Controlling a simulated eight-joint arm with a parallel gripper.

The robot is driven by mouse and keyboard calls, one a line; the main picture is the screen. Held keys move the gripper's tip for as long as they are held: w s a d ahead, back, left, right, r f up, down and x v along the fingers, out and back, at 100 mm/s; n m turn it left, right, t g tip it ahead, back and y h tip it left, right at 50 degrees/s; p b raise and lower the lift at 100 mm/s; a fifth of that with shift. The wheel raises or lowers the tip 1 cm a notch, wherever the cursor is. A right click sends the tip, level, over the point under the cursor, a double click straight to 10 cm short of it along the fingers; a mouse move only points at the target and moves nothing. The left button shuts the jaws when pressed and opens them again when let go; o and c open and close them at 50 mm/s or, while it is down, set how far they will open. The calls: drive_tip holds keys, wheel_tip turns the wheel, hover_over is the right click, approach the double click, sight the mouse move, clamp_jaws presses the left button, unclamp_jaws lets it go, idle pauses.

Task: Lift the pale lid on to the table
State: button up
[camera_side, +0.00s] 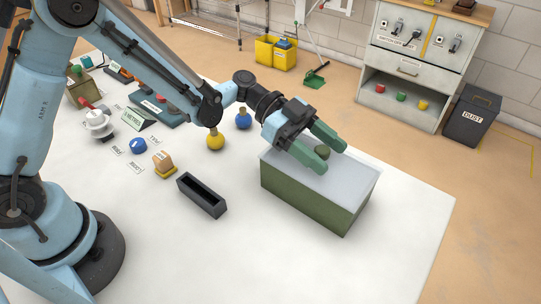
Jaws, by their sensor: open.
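The pale lid (340,190) lies flat on top of a green box (308,202) near the right side of the white table (260,270). A round dark green knob (322,151) stands on the lid, toward its back. My gripper (324,151) is open, its two green fingers reaching out over the lid. The knob shows between the fingers. I cannot tell whether either finger touches it. The near finger hides part of the lid.
A black open tray (202,196) lies left of the box. A yellow flask (215,140) and a blue flask (243,119) stand behind it. Blocks, cards and tools fill the table's back left. The front of the table and the strip right of the box are clear.

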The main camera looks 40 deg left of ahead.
drive_tip(key=shift+c, duration=0.3)
drive_tip(key=c, duration=1)
drive_tip(key=shift+r, duration=0.1)
